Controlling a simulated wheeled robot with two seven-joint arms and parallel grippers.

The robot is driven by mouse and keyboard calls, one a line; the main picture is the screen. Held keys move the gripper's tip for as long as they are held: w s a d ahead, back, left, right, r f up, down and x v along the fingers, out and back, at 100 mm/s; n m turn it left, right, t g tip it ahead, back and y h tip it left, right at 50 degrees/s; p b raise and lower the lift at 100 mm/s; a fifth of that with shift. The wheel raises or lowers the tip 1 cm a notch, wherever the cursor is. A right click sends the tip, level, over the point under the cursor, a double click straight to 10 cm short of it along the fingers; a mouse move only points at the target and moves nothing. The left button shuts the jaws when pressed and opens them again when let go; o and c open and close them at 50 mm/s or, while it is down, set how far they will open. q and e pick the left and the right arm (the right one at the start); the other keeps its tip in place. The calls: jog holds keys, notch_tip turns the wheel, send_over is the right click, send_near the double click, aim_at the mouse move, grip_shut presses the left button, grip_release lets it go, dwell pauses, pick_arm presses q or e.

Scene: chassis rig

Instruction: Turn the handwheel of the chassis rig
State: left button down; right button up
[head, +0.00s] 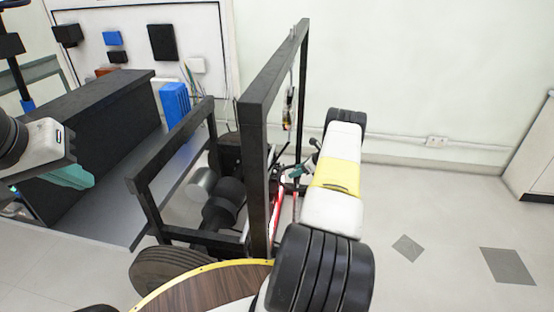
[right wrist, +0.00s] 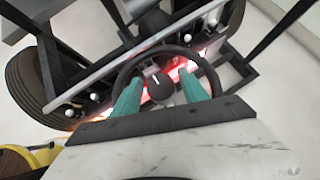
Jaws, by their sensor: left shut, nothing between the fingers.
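The handwheel (right wrist: 197,57) is a dark ring with a round dark hub (right wrist: 161,88), seen in the right wrist view. My right gripper (right wrist: 159,78) is open, its two teal fingers spread on either side of the hub and within the ring's outline. I cannot tell whether they touch the wheel. In the head view, the right gripper (head: 297,171) is a small teal patch beside the rig's post, and the wheel is mostly hidden. The chassis rig (head: 254,170) has a black frame. My left gripper (head: 68,178) is shut and empty at the far left, away from the wheel.
A black tyre (head: 165,268) sits at the rig's lower left. A dark bench (head: 85,125) with a blue block (head: 175,104) stands behind the rig at left. The rig's tall posts and crossbar stand close beside my right arm. The floor at right is clear.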

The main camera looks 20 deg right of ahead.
jog(key=shift+d, duration=0.1)
jog(key=v, duration=0.7)
jog(key=shift+s+r, duration=0.2)
jog(key=shift+r, duration=0.15)
jog(key=shift+d, duration=0.1)
